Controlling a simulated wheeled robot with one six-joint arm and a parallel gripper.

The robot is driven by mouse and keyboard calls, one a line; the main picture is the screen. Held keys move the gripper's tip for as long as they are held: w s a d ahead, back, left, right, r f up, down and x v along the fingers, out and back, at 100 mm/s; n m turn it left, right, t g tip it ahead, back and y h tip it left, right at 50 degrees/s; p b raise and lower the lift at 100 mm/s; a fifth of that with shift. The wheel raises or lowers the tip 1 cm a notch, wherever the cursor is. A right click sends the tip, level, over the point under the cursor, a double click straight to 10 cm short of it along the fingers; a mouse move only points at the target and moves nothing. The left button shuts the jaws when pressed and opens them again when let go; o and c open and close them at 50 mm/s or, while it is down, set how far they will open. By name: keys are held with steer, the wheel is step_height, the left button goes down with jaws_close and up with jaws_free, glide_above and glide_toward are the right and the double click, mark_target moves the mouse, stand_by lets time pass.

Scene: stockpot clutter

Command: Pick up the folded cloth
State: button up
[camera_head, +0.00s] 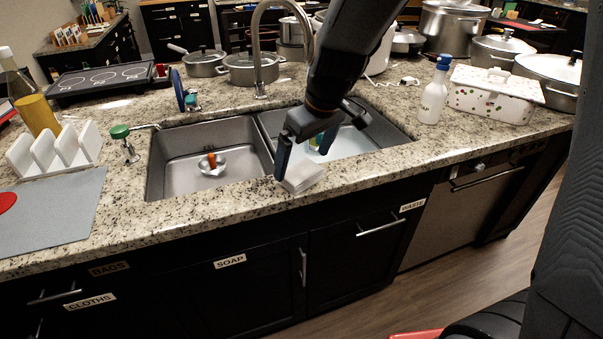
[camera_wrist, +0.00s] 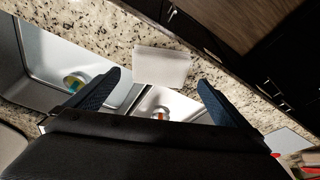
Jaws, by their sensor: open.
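The folded cloth (camera_head: 304,178) is a flat white rectangle on the granite counter, at the front edge of the double sink near the divider. In the wrist view the cloth (camera_wrist: 162,67) lies just beyond and between the fingertips. My gripper (camera_head: 302,163) is open above the cloth, with its blue fingers pointing down. In the wrist view the two fingers of my gripper (camera_wrist: 159,80) are spread wide with nothing between them. I cannot tell the exact height of the fingertips over the cloth.
The left basin (camera_head: 180,178) holds a small item with an orange top (camera_head: 212,162). The faucet (camera_head: 258,50) rises behind the sink. A white rack (camera_head: 55,150) stands left. Pots line the back.

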mark_target(303, 170)
steer(key=shift+d+p+x, duration=0.2)
steer(key=shift+p+x, duration=0.1)
steer(key=shift+x, duration=1.75)
steer(key=shift+s+f, duration=0.1)
steer(key=shift+s, duration=0.05)
steer(key=c, duration=1.2)
step_height(303, 170, up, 10)
steer(key=shift+r+b, duration=0.1)
steer(key=shift+b, duration=0.5)
steer(key=o, duration=0.5)
steer(key=shift+c, duration=1.6)
steer(key=shift+s, duration=0.15)
